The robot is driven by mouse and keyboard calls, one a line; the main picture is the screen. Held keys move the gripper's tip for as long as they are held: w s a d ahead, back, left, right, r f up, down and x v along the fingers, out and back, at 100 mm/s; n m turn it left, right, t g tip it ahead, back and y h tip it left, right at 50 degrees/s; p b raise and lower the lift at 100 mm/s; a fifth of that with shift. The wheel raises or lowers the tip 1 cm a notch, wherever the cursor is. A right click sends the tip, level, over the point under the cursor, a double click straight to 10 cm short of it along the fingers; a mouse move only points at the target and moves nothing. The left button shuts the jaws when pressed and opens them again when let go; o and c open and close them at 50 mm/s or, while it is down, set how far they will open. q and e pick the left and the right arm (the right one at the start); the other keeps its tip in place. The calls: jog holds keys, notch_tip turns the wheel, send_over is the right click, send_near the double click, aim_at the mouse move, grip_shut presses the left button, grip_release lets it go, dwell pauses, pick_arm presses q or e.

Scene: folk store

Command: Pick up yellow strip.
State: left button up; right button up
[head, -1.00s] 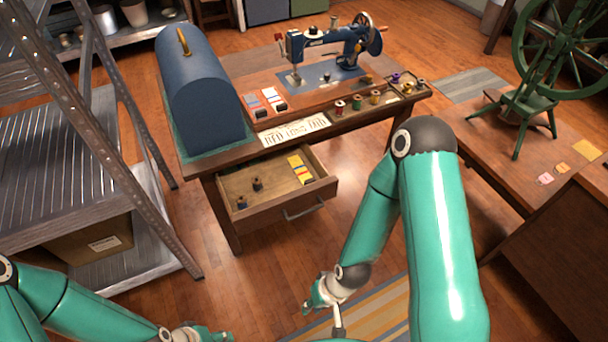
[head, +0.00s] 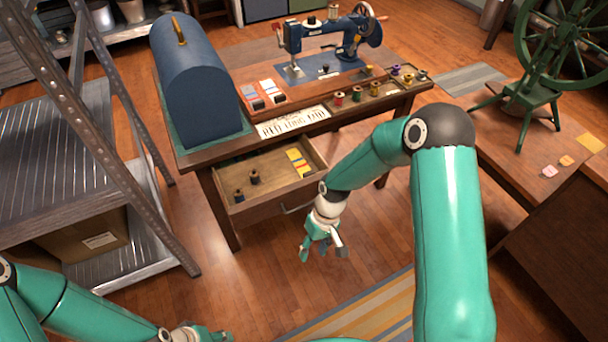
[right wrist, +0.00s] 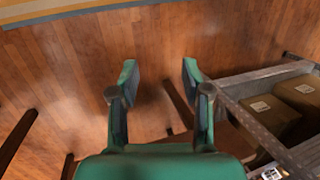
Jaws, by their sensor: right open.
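A yellow strip (head: 298,162) with small coloured marks lies in the right part of the open drawer (head: 262,203) under the sewing table. My right gripper (head: 322,252) hangs over the floor in front of the drawer, below and right of its handle, apart from the strip.
Dark spools (head: 255,177) stand in the drawer's left part. The table (head: 195,157) above carries a blue domed case (head: 195,85), a sewing machine (head: 333,38) and thread spools. A metal shelf (head: 120,130) stands at left, a spinning wheel (head: 560,50) at right. Floor before the drawer is clear.

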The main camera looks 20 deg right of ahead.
jog(key=w+d+r+t+h+b, duration=0.1)
jog(key=w+d+r+t+b, duration=0.1)
jog(key=w+d+r+b, duration=0.3)
jog(key=w+d+r+t+h+b, duration=0.1)
jog(key=w+d+r+b, duration=0.15)
jog(key=w, duration=0.45)
jog(key=w+d+r+t+h+b, duration=0.1)
jog(key=w+d+r+t+b, duration=0.1)
jog(key=w+d+r+b, duration=0.3)
jog(key=t+b, duration=0.1)
jog(key=b, duration=0.3)
send_over(309, 173)
jog(key=s, duration=0.2)
jog(key=f, duration=0.9)
jog(key=shift+w+d, duration=0.15)
jog(key=shift+w, duration=0.05)
jog(key=shift+b+x, duration=0.55)
jog(key=shift+x, duration=2)
pick_arm(q)
notch_tip(309, 173, down, 20)
pick_arm(e)
jog(key=c, duration=0.5)
